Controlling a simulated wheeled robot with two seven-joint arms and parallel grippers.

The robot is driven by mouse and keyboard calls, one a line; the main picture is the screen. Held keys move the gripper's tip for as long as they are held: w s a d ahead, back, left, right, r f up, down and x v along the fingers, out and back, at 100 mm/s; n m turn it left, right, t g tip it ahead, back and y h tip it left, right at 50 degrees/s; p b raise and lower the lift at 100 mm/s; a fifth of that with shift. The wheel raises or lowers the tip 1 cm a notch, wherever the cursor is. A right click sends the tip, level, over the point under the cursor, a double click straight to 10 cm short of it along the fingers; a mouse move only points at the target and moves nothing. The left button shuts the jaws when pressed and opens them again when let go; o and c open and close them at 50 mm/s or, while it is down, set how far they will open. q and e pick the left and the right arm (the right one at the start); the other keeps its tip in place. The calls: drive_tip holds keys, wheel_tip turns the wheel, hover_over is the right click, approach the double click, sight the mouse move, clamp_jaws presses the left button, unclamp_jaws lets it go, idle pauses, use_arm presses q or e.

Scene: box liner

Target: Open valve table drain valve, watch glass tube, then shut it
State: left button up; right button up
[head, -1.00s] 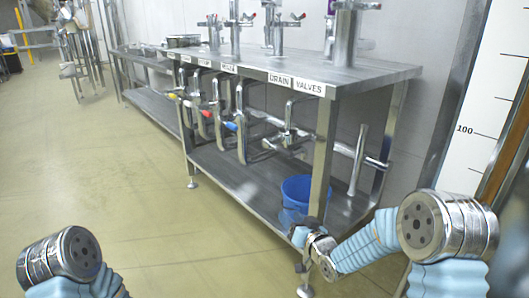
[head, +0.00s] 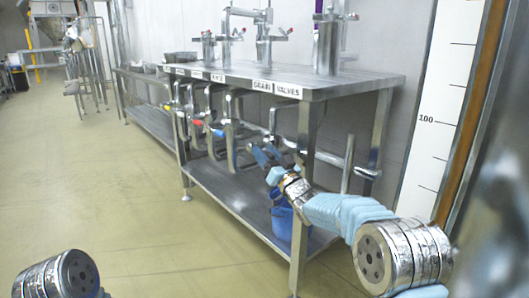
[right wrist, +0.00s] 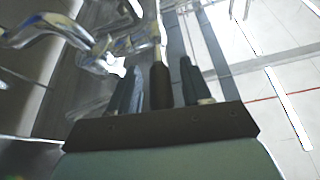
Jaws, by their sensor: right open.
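My right gripper (head: 264,156) is in front of the rightmost drain pipes, under the label. In the right wrist view, my right gripper (right wrist: 157,82) is open, and a dark handle-like rod (right wrist: 160,86) shows between its fingers; contact cannot be told. Shiny bent pipes (right wrist: 50,32) lie to the left. I cannot identify the glass tube. My left gripper is out of view.
A blue bucket (head: 282,218) stands on the lower shelf (head: 225,190), partly behind the table's front leg (head: 302,190). A wall scale (head: 428,125) stands at the right. The floor (head: 100,190) left of the table is clear.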

drive_tip(key=shift+w+a+r, duration=0.15)
drive_tip(key=shift+w+a, duration=0.1)
drive_tip(key=shift+w, duration=0.1)
drive_tip(key=shift+c, duration=0.5)
clamp_jaws()
